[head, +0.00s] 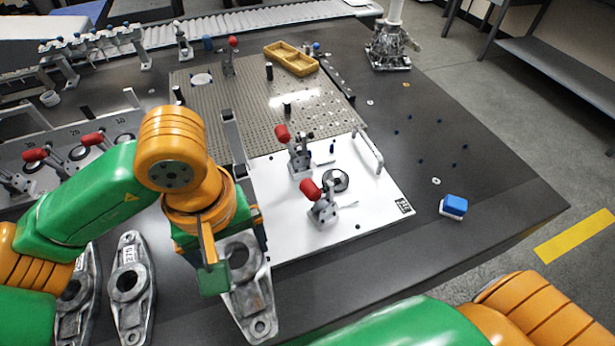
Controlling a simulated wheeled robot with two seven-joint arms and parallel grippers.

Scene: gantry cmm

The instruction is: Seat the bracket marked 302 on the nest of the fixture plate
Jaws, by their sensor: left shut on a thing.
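My left gripper (222,262) is shut on a grey cast bracket (252,300), which hangs over the table's front edge area, left of and in front of the white fixture plate. Any number on this bracket is hidden or too small to read. The fixture plate (375,218) lies flat, with a dark round nest (336,180) in its middle part and two red-handled toggle clamps (322,210) (299,160) beside it. The nest looks empty. My right gripper is out of view.
A third bracket (72,318) lies partly behind my left arm. A perforated grey plate (225,112) with a yellow tray (291,58) is behind the fixture plate. A blue block (453,206) sits at right. The dark table right of the plate is mostly clear.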

